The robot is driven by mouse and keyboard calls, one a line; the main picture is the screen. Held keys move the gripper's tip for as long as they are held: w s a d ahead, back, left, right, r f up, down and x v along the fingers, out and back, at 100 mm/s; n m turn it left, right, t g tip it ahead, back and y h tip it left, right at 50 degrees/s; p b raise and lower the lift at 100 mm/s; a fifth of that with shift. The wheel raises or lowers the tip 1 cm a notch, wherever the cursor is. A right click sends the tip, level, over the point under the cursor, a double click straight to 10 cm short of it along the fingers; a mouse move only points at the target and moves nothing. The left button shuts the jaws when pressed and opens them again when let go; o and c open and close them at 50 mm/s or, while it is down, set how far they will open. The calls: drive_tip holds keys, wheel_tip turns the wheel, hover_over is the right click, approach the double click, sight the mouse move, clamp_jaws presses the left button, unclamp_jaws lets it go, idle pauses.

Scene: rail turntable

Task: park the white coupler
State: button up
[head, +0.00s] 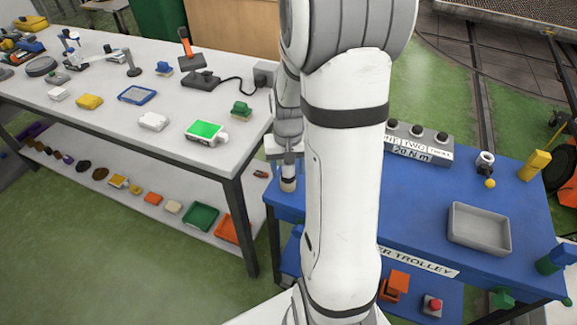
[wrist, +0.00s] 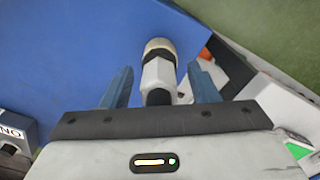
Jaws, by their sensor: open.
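The white coupler (wrist: 158,73), with a dark band and a beige end, is between the two spread fingers of my gripper (wrist: 161,84) in the wrist view. There is a gap on each side of it. In the head view my gripper (head: 284,152) is low over the left end of the blue trolley top (head: 415,225). The coupler's lower part (head: 288,185) shows below it there. My arm hides much of the trolley's left half.
A grey box (head: 418,143) with dark round fittings and labels stands at the trolley's back. A grey tray (head: 480,229), a white-and-dark fitting (head: 485,160), a yellow ball (head: 490,183) and a yellow block (head: 534,165) are to the right. A crowded workbench (head: 170,95) stands left.

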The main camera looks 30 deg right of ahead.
drive_tip(key=shift+r, duration=3.9)
drive_tip(key=s+a+r+n+t, duration=0.2)
drive_tip(key=s+a+r+n, duration=0.2)
drive_tip(key=s+a+r, duration=0.3)
drive_tip(key=s+a, duration=0.4)
drive_tip(key=s, duration=0.1)
drive_tip(key=shift+s+a+t, duration=0.25)
drive_tip(key=shift+a+t, duration=0.1)
drive_tip(key=shift+t, duration=0.05)
